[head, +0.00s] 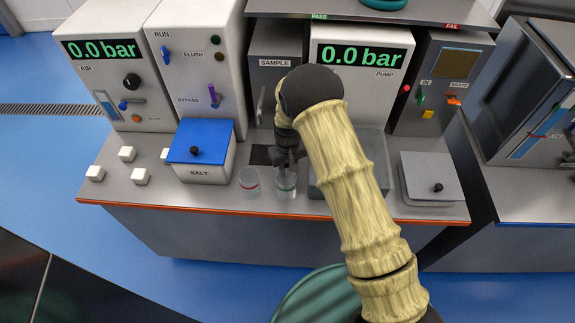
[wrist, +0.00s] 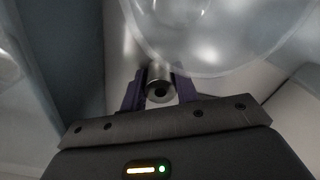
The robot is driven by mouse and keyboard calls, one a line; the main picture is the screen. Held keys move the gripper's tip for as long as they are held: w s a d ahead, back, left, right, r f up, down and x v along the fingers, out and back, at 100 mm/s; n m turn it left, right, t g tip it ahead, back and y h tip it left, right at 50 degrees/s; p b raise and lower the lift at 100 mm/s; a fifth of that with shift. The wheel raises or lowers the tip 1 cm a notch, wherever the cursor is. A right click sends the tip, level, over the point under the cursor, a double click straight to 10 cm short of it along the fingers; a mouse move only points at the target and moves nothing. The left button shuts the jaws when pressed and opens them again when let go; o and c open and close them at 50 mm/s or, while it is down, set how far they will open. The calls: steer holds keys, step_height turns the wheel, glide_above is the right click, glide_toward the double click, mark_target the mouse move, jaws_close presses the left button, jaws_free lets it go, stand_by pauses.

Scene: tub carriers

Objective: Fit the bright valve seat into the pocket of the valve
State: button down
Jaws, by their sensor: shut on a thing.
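My gripper (head: 287,163) is low over the front of the bench in the head view, at the clear cup with a green band (head: 286,186). In the wrist view the purple fingers of my gripper (wrist: 160,82) are shut on a small bright metal cylinder with a dark round hole, which looks like the valve seat (wrist: 159,76). In the head view this part is hidden or too small to tell. I cannot make out the valve or its pocket in either view. A large clear round rim (wrist: 215,72) is close beyond the fingers in the wrist view.
A clear cup with a red band (head: 249,183) stands left of my gripper. The blue-lidded SALT box (head: 203,140) is further left, near several white blocks (head: 127,153). Machines line the back.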

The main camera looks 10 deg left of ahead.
steer(key=shift+f, duration=0.15)
steer(key=c, duration=1.1)
jaws_free()
steer(key=shift+o, duration=0.2)
step_height(320, 180, up, 12)
steer(key=b, duration=0.2)
steer(key=shift+r, duration=0.2)
